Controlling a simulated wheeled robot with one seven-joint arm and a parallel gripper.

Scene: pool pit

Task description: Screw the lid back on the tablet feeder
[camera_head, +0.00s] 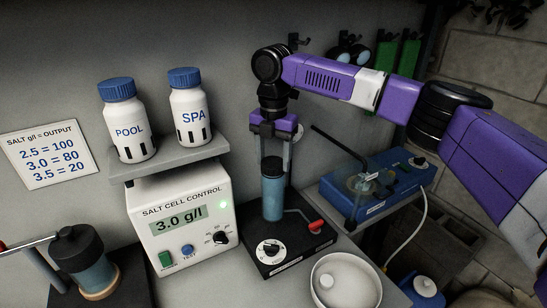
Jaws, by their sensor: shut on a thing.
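The feeder appears to be the upright blue cylinder (273,198) on a black base (284,248) with a round dial, at the middle of the bench. My gripper (272,160) points straight down over it, its fingers on either side of the top. It is shut on a darker cap-like part, which I take for the lid (272,167). The lid looks in line with the cylinder and at its top. I cannot tell whether its threads are engaged or whether it is fully seated.
A salt cell control box (181,222) stands left, under a shelf with POOL (129,128) and SPA (190,110) bottles. A red-handled valve (316,227) is right of the feeder. A white bowl (358,296) is in front; a blue device (345,208) stands right; a black-capped unit (78,248) is far left.

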